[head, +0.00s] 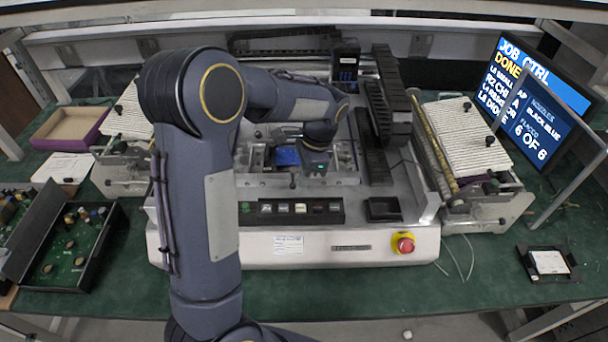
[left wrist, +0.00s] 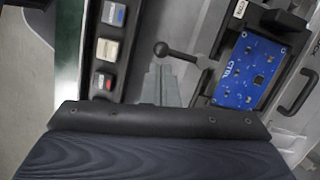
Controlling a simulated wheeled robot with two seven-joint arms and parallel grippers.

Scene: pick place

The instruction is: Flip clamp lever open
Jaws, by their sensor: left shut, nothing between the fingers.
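The clamp lever (left wrist: 182,55) shows in the left wrist view as a dark rod with a black ball knob, next to a blue circuit board (left wrist: 247,70) marked CTRL. The board also shows in the head view (head: 286,157), in the metal fixture at the machine's middle. My left gripper (left wrist: 161,70) is shut and empty; its grey fingertips appear just beside the lever's knob end. I cannot tell whether they touch it. In the head view, my left gripper (head: 313,166) is over the fixture, and my arm hides part of the machine. My right gripper is not in view.
A button panel (head: 294,211) runs along the machine's front, with a red emergency stop (head: 403,243) at right. A black cable chain (head: 375,125) stands right of the fixture. A monitor (head: 540,90) reads DONE. Green circuit boards (head: 75,245) lie at left.

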